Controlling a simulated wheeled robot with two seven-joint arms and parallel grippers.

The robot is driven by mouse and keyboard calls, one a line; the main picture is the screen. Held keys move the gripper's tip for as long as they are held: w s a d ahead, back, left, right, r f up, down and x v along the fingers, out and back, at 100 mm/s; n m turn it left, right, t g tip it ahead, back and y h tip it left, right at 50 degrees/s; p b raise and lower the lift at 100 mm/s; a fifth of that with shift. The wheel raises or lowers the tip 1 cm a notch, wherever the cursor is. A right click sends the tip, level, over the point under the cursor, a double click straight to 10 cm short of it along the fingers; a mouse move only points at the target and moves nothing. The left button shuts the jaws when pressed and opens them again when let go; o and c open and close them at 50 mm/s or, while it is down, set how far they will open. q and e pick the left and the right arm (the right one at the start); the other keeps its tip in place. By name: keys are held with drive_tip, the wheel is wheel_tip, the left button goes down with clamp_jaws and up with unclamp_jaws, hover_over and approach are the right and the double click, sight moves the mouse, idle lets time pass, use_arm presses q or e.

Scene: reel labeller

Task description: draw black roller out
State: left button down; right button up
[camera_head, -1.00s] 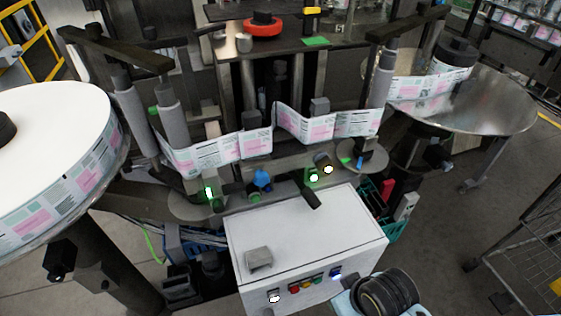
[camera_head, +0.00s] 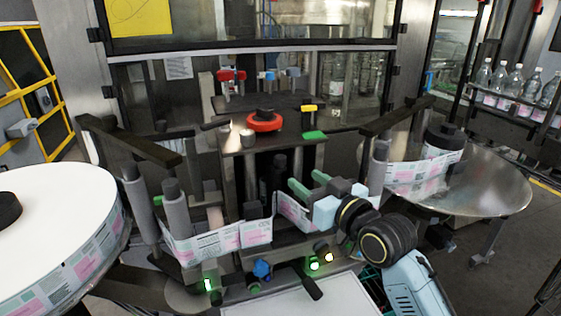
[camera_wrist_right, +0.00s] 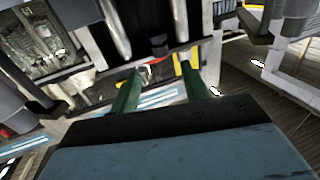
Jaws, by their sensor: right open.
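My right gripper (camera_head: 305,180) reaches in from the lower right in the head view. Its two green fingers are open and apart, with nothing visible between them. In the wrist view the open fingers (camera_wrist_right: 161,74) point towards the machine, above part of the label strip. A dark upright roller (camera_head: 279,168) stands in the shadowed middle of the machine, left of the fingertips and apart from them. Its lower part is hard to make out. The printed label strip (camera_head: 205,246) runs in front of it, partly hidden by my right gripper. My left gripper is not in view.
A large white label reel (camera_head: 60,205) is at the left and a metal disc (camera_head: 485,185) at the right. Grey rollers (camera_head: 176,210) and dark arms flank the middle. A red ring (camera_head: 264,122) sits on the upper plate. A white control box (camera_head: 300,302) is below.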

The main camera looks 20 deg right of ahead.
sight(284, 164)
drive_tip(key=p+x, duration=0.1)
drive_tip(key=x, duration=1)
drive_tip(key=shift+p, duration=0.3)
drive_tip(key=shift+c, duration=0.5)
clamp_jaws()
